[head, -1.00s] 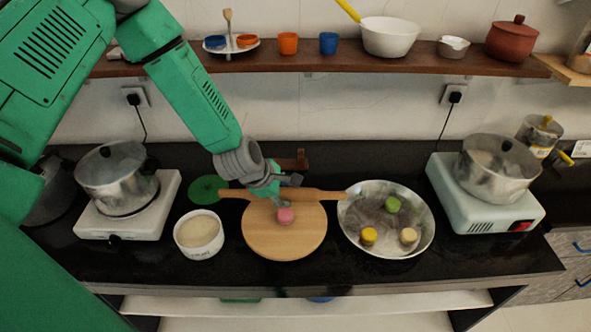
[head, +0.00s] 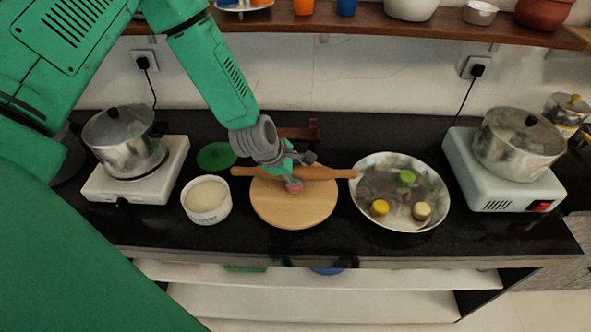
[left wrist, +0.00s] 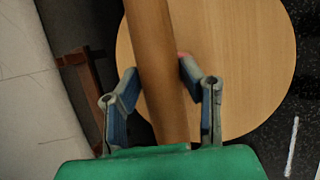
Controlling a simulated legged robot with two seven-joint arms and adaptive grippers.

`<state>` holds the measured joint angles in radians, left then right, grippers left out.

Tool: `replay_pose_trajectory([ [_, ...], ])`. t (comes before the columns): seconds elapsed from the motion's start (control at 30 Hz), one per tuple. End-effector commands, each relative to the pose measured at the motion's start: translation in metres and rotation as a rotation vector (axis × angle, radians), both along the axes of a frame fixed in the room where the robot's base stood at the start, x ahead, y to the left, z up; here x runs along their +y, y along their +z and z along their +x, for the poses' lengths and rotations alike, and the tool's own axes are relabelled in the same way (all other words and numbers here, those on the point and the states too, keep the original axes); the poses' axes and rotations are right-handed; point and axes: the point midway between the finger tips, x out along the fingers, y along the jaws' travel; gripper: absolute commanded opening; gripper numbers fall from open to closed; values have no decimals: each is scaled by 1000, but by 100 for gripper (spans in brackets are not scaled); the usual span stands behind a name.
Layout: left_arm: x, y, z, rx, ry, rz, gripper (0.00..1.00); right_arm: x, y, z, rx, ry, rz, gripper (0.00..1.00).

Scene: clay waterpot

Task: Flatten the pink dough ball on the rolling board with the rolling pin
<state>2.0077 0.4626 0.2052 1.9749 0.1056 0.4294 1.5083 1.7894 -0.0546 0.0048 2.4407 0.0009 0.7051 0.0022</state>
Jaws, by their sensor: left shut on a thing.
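The wooden rolling pin (head: 325,173) lies across the back part of the round rolling board (head: 300,212). My left gripper (head: 291,172) is shut on the middle of the pin. In the left wrist view, its two fingers (left wrist: 160,80) stand on either side of the pin (left wrist: 155,60). The small pink dough ball (head: 294,187) is on the board just in front of the pin, partly hidden by a finger. Only a pink sliver of dough (left wrist: 183,54) shows beside the pin in the left wrist view. My right gripper is not in view.
A white bowl (head: 207,215) stands left of the board and a metal pan (head: 358,210) with small coloured pieces stands right of it. Pots on stoves (head: 122,145) (head: 518,145) flank these. A small wooden stand (head: 312,131) is behind the board.

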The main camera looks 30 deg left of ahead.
Motion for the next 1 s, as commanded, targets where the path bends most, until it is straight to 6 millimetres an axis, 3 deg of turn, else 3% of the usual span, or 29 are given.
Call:
replay_pose_trajectory([
  [1.0,0,-9,1,0,0,-1,0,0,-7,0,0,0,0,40],
])
